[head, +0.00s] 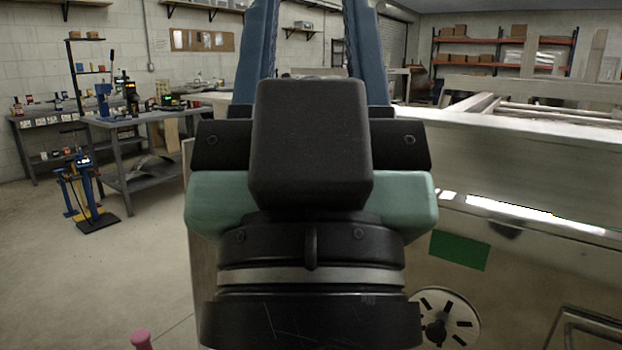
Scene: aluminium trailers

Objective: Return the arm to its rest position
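My arm's end fills the middle of the head view, with a black wrist, a teal housing and a black block on top. My gripper (311,30) points away from me, its two blue fingers standing well apart. Its fingertips are cut off by the top edge of the picture. I see nothing held in the visible gap, where the back wall shows through. The rest of the arm's shape is out of view, so its full pose cannot be told.
An aluminium trailer side (540,180) stands close on the right, with a green patch (459,250) and a slotted disc (462,322). A grey workbench (150,120) and a blue tool stand (82,190) are at left. Open concrete floor (110,265) lies at front left. A pink knob (140,338) shows below.

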